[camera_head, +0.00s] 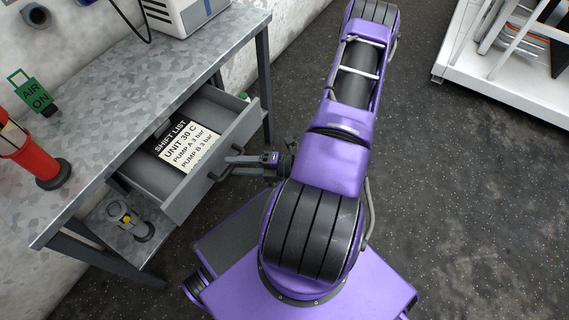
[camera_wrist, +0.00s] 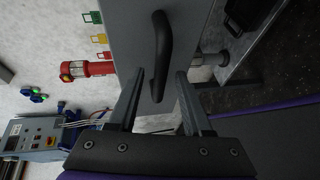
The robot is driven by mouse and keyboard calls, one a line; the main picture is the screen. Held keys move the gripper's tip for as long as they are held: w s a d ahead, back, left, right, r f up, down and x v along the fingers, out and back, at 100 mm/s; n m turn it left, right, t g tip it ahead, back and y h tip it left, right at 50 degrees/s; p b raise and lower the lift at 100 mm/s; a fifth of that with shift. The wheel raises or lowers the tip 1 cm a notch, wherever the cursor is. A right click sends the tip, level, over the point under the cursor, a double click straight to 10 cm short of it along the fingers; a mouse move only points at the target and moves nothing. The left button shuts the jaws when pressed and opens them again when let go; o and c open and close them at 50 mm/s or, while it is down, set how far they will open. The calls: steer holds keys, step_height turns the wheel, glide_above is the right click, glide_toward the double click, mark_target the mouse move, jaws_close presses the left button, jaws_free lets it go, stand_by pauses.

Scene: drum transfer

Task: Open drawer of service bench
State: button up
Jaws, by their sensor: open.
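The service bench (camera_head: 150,85) has a grey metal top, and its drawer (camera_head: 188,198) stands pulled out, with its inside visible from above. A white and black shift list card (camera_head: 185,145) lies in the drawer. My gripper (camera_head: 230,166) is just outside the drawer front. In the wrist view the dark bar handle (camera_wrist: 163,40) runs up the grey drawer front (camera_wrist: 130,30). The open fingers (camera_wrist: 161,74) stand on either side of the handle's lower part, with a gap at each side.
A red cylinder (camera_head: 32,150) and a green "AIR ON" tag (camera_head: 33,92) are on the bench's left. A white and grey device (camera_head: 185,12) stands at the back. A lower shelf (camera_head: 118,240) holds a small fitting.

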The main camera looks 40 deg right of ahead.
steer(key=v, duration=1.6)
steer(key=shift+a, duration=0.1)
